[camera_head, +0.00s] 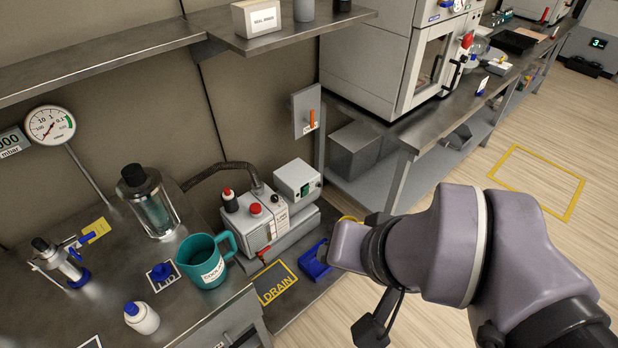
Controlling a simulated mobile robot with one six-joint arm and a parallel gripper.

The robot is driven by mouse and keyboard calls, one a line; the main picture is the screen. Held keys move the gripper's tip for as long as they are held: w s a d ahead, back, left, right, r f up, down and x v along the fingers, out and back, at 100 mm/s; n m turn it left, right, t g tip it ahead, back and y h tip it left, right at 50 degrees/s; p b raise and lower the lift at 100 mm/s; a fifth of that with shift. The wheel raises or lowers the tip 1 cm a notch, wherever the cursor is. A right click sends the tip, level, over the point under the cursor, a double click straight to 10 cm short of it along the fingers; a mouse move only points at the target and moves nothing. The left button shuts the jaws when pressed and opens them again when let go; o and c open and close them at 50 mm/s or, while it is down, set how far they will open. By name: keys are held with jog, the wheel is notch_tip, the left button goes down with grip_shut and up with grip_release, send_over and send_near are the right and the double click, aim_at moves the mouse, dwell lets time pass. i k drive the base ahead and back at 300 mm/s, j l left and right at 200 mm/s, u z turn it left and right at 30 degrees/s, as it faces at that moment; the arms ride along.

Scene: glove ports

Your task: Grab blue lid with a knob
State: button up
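The blue lid with a knob (162,271) sits on a dark marker labelled "LID" on the left metal bench. It is small in view, left of the teal mug. My arm (440,245) reaches in from the lower right, over the floor beside the bench. Its end is well to the right of the lid and apart from it. I cannot make out the fingertips of my gripper, so its opening and any contents are unclear.
The teal mug (206,262) stands right beside the lid. A glass vessel (152,205) stands behind, a blue-capped white bottle (142,318) in front, and a valve fitting (62,262) at left. A pump (255,222) and a blue tray (315,262) lie toward my arm.

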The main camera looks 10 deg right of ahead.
aim_at(161, 272)
jog(key=u, duration=1.45)
jog(key=i+j+z, duration=0.25)
jog(key=i+j, duration=0.15)
jog(key=j, duration=0.2)
jog(key=i+j+z, duration=0.1)
jog(key=j, duration=0.25)
jog(key=i+j+z, duration=0.1)
jog(key=i+j, duration=0.2)
